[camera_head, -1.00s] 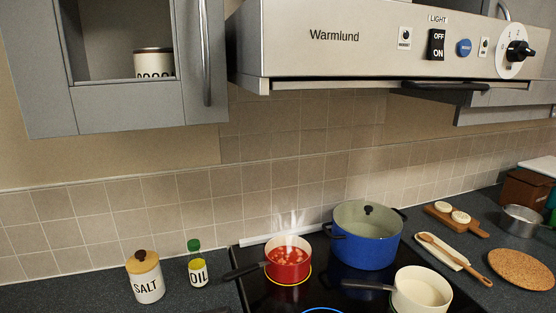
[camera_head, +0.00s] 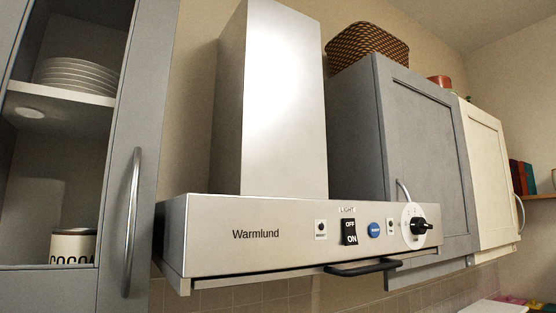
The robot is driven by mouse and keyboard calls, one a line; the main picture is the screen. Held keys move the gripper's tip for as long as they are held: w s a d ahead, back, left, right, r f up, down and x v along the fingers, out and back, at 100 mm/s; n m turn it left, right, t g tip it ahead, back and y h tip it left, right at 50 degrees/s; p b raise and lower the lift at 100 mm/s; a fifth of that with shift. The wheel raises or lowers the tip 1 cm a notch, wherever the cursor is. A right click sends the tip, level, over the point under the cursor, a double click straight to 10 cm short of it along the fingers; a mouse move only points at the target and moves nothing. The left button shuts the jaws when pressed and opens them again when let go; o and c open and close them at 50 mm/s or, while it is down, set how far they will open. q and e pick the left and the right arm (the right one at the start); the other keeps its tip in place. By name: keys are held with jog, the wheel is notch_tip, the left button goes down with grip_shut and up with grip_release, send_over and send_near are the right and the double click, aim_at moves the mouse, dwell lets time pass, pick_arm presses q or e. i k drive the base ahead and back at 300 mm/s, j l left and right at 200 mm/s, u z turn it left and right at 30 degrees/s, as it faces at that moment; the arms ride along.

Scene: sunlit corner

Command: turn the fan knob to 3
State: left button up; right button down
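The fan knob (camera_head: 420,226) is a black knob on a round white dial (camera_head: 408,238) at the right end of the hood's front panel. The dial's marks are too small to read, so I cannot tell its setting. The steel range hood (camera_head: 270,262) bears the name Warmlund. Left of the dial are a black OFF/ON light switch (camera_head: 349,232), a blue round button (camera_head: 375,230) and two small plates. A black handle bar (camera_head: 362,267) runs under the panel. Neither of my grippers is in view.
A grey cabinet (camera_head: 60,165) with plates and a cocoa tin (camera_head: 73,246) stands at left. A grey cabinet (camera_head: 420,140) with a wicker basket (camera_head: 366,44) on top and a cream cabinet (camera_head: 490,170) flank the hood at right. The space before the panel looks clear.

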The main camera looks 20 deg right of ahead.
aim_at(418, 225)
jog(key=z, duration=1.3)
jog(key=l+z, duration=0.35)
jog(key=j, duration=0.1)
